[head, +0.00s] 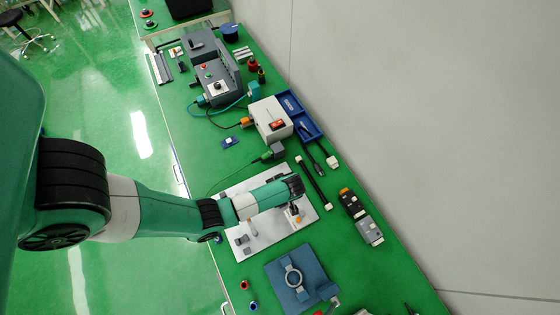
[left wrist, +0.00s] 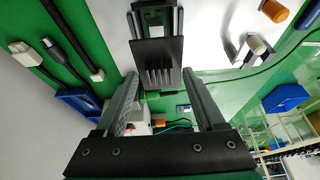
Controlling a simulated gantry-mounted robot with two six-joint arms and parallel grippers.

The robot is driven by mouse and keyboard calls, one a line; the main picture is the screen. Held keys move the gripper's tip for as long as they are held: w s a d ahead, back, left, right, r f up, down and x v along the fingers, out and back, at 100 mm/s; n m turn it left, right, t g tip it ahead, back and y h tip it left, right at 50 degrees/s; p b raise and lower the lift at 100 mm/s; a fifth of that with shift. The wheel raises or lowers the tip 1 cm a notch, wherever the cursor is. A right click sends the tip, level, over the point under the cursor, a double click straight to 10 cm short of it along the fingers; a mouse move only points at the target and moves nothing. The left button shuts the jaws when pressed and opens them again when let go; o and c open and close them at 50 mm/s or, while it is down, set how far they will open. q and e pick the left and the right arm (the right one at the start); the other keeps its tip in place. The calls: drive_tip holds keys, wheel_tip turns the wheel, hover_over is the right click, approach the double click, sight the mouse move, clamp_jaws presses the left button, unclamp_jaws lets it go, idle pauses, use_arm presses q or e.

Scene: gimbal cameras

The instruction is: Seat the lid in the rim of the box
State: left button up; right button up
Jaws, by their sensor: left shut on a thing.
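The lid (left wrist: 156,52), a dark plate with several ridges, shows in the left wrist view between the fingertips of my left gripper (left wrist: 157,88), which is shut on it. Just beyond it is the box (left wrist: 178,24), with grey walls and a green board inside. The lid overlaps the near part of the box in this view; I cannot tell whether they touch. In the head view my left wrist (head: 292,190) is over the white plate (head: 262,240) and hides the lid and most of the box. My right gripper is not in view.
A blue fixture with a ring (head: 292,278) lies near the plate. A white box with a red switch (head: 270,120) and blue trays (head: 305,127) stand farther up the green bench. Dark cable pieces and connectors (head: 368,231) lie to the right. An orange cylinder (left wrist: 274,11) stands near the box.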

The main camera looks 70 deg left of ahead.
use_arm(q)
drive_tip(key=shift+w, duration=0.1)
drive_tip(key=shift+r+p, duration=0.2)
drive_tip(key=shift+p, duration=0.3)
wheel_tip(320, 180, down, 6)
drive_tip(key=b, duration=0.4)
drive_tip(key=shift+f, duration=0.1)
idle(0.5)
drive_tip(key=shift+p, duration=0.35)
idle(0.4)
drive_tip(key=shift+p, duration=0.3)
